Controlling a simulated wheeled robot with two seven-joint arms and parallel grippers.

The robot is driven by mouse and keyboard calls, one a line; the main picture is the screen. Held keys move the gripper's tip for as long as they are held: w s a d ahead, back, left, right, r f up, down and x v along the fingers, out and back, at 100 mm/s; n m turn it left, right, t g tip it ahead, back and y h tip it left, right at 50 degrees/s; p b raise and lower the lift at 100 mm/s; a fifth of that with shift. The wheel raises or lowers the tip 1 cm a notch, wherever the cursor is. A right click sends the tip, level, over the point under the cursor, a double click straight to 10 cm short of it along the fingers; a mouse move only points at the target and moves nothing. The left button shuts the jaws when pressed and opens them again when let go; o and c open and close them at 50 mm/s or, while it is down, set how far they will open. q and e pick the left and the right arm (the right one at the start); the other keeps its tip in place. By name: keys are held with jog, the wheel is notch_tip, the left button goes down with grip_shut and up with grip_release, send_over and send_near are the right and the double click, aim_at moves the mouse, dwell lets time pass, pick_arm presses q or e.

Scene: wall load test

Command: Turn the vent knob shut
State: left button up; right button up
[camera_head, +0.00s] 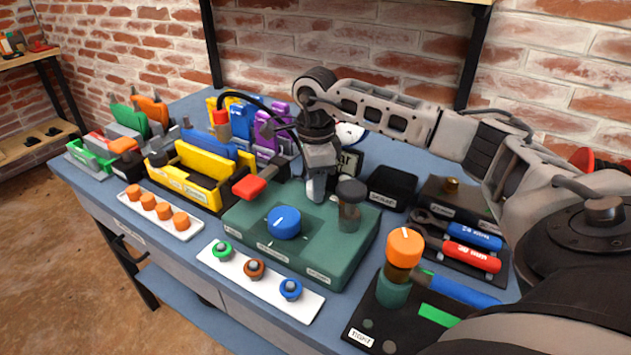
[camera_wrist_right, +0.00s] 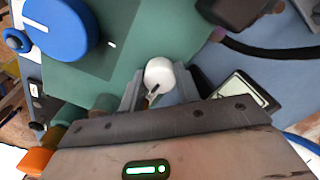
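A green box (camera_head: 250,212) stands on the bench with a large blue dial (camera_head: 283,222) on top, bearing a white line; the dial also shows in the right wrist view (camera_wrist_right: 58,28). A small white knob (camera_wrist_right: 158,74) stands on the green box's top near its back edge. My right gripper (camera_head: 317,188) points down there, its two fingers on either side of the white knob, with no clear gap. The knob's lower part is hidden. The labels are too small to read, so I cannot tell which knob is the vent. My left gripper is not in view.
A dark-capped post (camera_head: 349,205) and a red handle (camera_head: 249,187) are close to the gripper. An orange knob (camera_head: 405,246) stands at front right. A white strip with coloured knobs (camera_head: 262,285) lies in front.

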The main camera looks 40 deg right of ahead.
jog(key=c, duration=0.3)
jog(key=m+p, duration=0.1)
jog(key=m, duration=0.2)
jog(key=shift+r+m, duration=0.1)
jog(key=shift+m, duration=0.3)
jog(key=m, duration=0.3)
jog(key=shift+p, duration=0.35)
jog(key=m+p, duration=0.1)
jog(key=m, duration=0.7)
jog(key=shift+p, duration=0.4)
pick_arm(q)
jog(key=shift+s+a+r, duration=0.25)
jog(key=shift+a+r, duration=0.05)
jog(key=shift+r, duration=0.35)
pick_arm(e)
jog(key=shift+m, duration=1.3)
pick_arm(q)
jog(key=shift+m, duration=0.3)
